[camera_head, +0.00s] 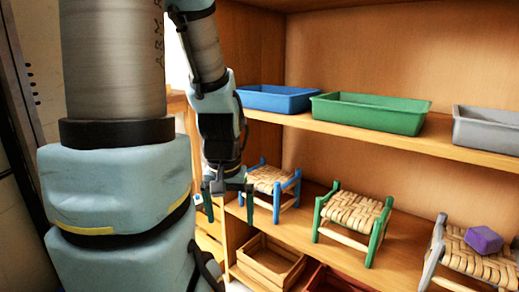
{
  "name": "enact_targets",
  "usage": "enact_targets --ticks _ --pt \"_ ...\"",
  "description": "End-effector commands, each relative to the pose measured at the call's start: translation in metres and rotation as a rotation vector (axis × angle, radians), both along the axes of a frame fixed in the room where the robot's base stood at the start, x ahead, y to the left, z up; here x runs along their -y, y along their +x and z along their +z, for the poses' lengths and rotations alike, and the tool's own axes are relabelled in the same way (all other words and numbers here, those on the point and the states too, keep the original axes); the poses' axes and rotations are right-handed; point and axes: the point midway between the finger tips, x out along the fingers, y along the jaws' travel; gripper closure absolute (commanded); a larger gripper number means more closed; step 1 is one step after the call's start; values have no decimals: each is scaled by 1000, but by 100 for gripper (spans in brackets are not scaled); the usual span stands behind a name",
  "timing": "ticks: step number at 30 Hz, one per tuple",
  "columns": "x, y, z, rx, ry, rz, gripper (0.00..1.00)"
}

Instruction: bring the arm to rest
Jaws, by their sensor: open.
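My arm reaches down from the upper left in the head view, with its large links filling the left side. My gripper (228,197) hangs at the arm's end, pointing downward, with its two fingers apart and nothing visible between them. It appears just left of and in front of the blue stool (287,186) with a woven seat. I cannot tell whether the right finger touches that stool; it overlaps the stool's left side in the picture.
A wooden shelf unit carries a blue bin (277,98), a green bin (370,113) and a grey bin (487,130) above. Below stand a green stool (352,215) and a grey stool (467,257) bearing a purple block (483,239). A wooden crate (268,262) sits lower down.

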Motion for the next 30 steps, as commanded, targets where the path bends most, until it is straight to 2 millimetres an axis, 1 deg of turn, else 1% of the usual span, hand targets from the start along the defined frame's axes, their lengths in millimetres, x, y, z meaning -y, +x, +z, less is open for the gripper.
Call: enact_targets --ticks 1,12,16,18,22,25,30 --pt "0 0 34 0 0 0 0" --pt "0 0 148 0 0 -1 0" --pt "0 0 183 0 0 -1 0" --pt "0 0 198 0 0 -1 0" --pt "0 0 214 0 0 -1 0" --pt "0 0 218 0 0 -1 0" --pt "0 0 217 0 0 -1 0"
